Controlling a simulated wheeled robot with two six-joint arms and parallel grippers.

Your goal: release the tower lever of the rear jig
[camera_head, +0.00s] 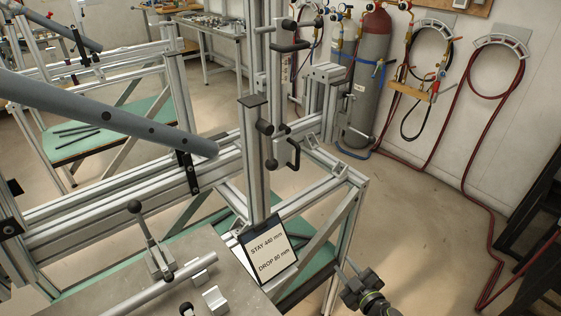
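A jig of aluminium profiles (120,205) stands in front of me with an upright tower (251,165) near the middle. Black lever handles show on the tower, one lower (292,155) and one upper (290,46); I cannot tell which is the tower lever or whether it is clamped. A grey tube (110,115) slants down from the left and ends by the tower. My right gripper (350,271) is at the bottom, right of the tower and well below the handles. Its fingers look apart, with nothing between them. My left gripper is out of view.
A sign reading STAY 440 mm, DROP 80 mm (269,249) leans below the tower. A grey plate with a toggle clamp (157,255) and rod (165,287) is at the front. Another jig (85,70) stands behind left. Gas cylinders (367,75) and hoses line the wall.

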